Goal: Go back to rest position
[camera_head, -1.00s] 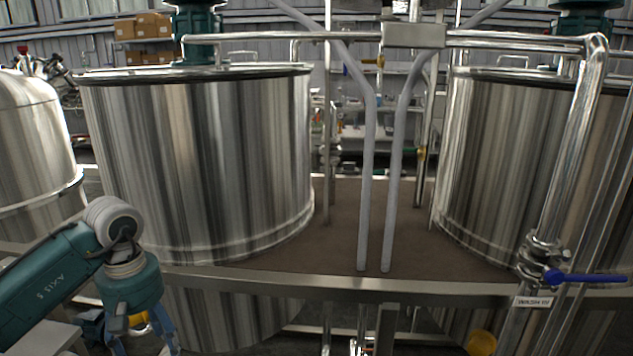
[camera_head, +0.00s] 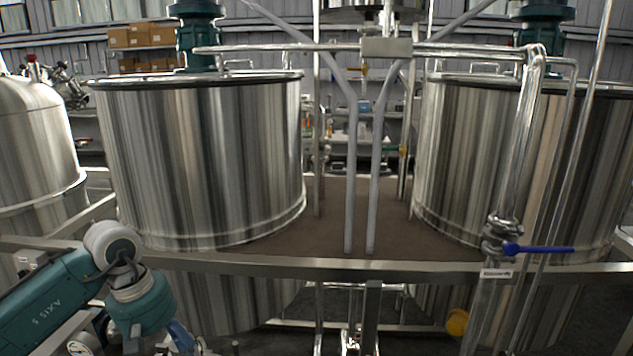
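My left arm comes in at the lower left with a teal wrist. My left gripper (camera_head: 160,346) hangs below the wrist at the bottom edge and is cut off by the frame, so its opening does not show. No object is visible in it. My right gripper is out of view. The left stirred tank (camera_head: 205,160) and the right stirred tank (camera_head: 500,160) are tall shiny steel cylinders, with teal motors above them. The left arm shows in front of the left tank's lower left side.
A horizontal steel rail (camera_head: 330,267) crosses in front of both tanks. A valve with a blue handle (camera_head: 540,249) sits on a pipe at the right. Two grey pipes stand between the tanks. Another steel tank (camera_head: 35,150) is at the far left. Cardboard boxes (camera_head: 143,36) are at the back.

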